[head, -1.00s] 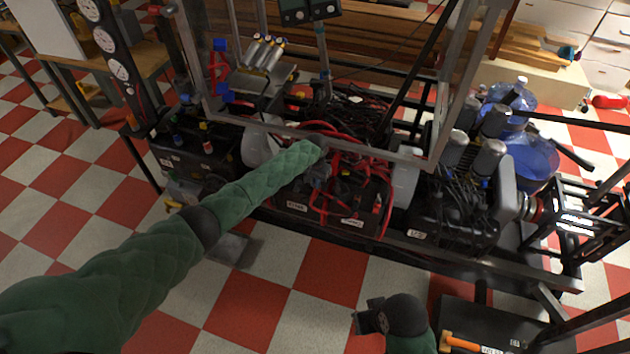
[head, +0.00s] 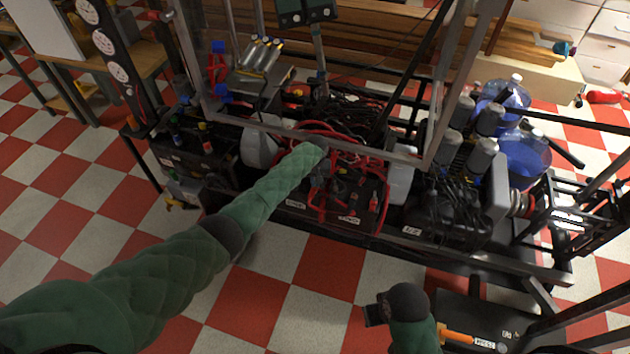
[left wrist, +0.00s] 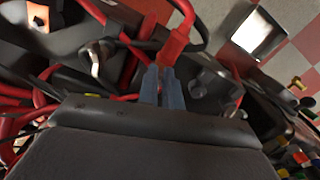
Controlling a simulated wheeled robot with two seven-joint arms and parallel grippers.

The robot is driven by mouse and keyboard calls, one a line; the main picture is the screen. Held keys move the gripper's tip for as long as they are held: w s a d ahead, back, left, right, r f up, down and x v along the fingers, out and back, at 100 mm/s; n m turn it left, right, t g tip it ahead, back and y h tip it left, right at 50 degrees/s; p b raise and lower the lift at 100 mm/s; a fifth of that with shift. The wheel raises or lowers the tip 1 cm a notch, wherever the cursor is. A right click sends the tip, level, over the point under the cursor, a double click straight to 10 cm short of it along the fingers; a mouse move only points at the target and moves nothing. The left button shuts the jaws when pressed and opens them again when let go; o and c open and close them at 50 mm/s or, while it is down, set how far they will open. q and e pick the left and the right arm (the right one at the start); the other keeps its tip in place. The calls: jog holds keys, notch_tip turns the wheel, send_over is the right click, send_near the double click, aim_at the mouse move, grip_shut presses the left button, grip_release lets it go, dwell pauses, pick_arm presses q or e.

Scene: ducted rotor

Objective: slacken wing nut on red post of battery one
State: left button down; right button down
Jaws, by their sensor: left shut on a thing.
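The black batteries with white labels (head: 348,219) sit in the middle of the frame, tangled in red cables; I cannot read which is battery one. My left gripper (head: 320,172) reaches down among the cables over them, and its tip is hard to make out there. In the left wrist view its two blue-grey fingers (left wrist: 160,72) are closed at a red cable end (left wrist: 173,48) by the red post. The wing nut between them is almost wholly hidden; only a bit of red shows. My right gripper (head: 376,312) hangs empty over the floor, its jaw gap unclear.
A metal frame bar (head: 310,136) crosses behind my left wrist, with uprights on both sides. White jugs (head: 258,146) flank the batteries. A black unit with cables (head: 445,210) stands to the right. The checkered floor (head: 235,305) in front is clear.

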jog(key=shift+f, duration=0.1)
pick_arm(q)
jog(key=c, duration=1.6)
grip_release()
jog(key=shift+o, duration=0.2)
notch_tip(320, 180, up, 7)
jog(key=shift+f, duration=0.2)
jog(key=shift+r, duration=0.55)
pick_arm(e)
jog(key=shift+s+r, duration=0.2)
jog(key=shift+r, duration=0.3)
jog(key=shift+s+r, duration=0.15)
jog(key=shift+r, duration=0.3)
jog(key=shift+f, duration=0.1)
